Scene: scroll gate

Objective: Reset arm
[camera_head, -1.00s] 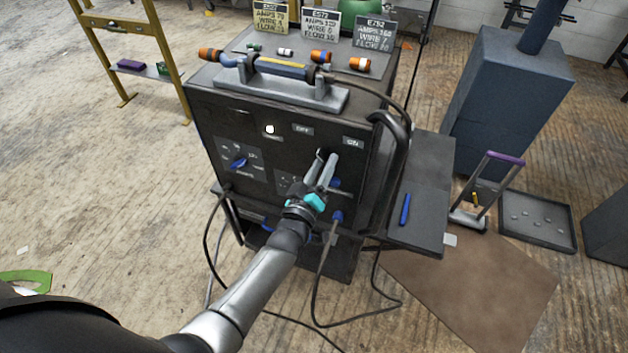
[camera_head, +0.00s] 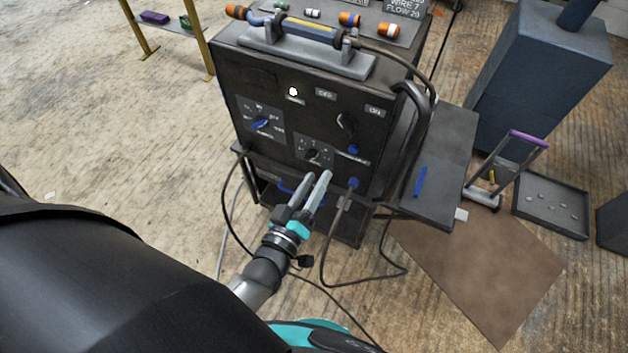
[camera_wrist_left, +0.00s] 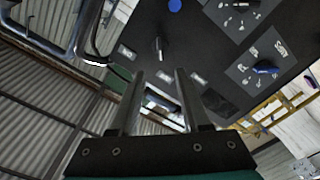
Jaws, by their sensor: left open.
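My left gripper (camera_head: 307,188) is open and empty in the head view. It is in front of the lower part of the black welding machine (camera_head: 280,80). In the left wrist view its two fingers (camera_wrist_left: 158,80) stand apart with nothing between them, and the machine's dark front panel (camera_wrist_left: 205,60) fills the space beyond. The panel carries a blue dial (camera_head: 261,123) at left, a smaller dial (camera_head: 312,155) lower down, and a dark switch (camera_head: 346,122) under the ON label. The right gripper is in neither view.
A torch (camera_head: 295,28) lies on the bracket on top of the machine. A side shelf (camera_head: 440,150) holds a blue stick (camera_head: 420,182). Cables (camera_head: 327,250) hang in front, close to my left gripper. A grey tray (camera_head: 551,203) and a brown mat (camera_head: 480,275) lie at right.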

